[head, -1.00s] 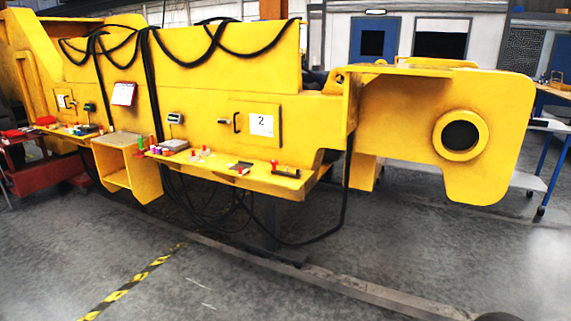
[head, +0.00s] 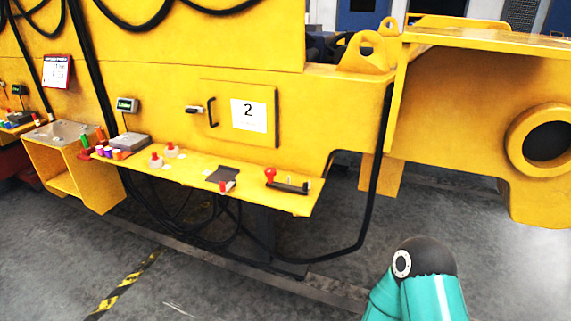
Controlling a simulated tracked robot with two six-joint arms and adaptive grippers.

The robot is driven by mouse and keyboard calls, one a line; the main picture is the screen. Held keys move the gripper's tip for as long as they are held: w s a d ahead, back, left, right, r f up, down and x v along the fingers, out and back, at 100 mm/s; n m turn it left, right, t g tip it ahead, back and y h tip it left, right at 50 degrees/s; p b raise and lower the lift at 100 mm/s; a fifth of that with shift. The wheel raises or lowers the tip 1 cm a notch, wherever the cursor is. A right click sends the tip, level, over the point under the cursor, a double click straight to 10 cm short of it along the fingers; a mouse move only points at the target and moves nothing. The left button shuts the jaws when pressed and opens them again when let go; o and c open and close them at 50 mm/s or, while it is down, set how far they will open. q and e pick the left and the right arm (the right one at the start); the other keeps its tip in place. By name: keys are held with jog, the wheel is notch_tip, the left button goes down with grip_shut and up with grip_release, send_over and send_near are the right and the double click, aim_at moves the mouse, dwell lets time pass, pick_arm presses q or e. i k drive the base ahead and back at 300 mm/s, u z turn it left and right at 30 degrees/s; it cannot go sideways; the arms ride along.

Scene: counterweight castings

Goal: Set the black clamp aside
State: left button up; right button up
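A small black bar with a red knob (head: 290,186) lies on the right end of the yellow shelf (head: 305,203), and it looks like the black clamp, though it is small in view. A dark flat piece (head: 222,174) with a red-and-white item (head: 227,187) at its front lies to its left on the shelf. Neither of my grippers is in view. Only a teal and black part of my own arm shows at the bottom right, well below the shelf.
Left along the shelf are small red-topped items (head: 156,160), a grey scale (head: 124,145) and colored bottles (head: 100,140). A panel marked 2 (head: 249,115) with a black handle is behind. A black cable (head: 372,200) hangs right of the shelf. The floor in front is clear.

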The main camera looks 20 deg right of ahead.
aim_at(305, 190)
jog(key=z, duration=0.05)
jog(key=i, duration=1.3)
jog(key=z, duration=0.25)
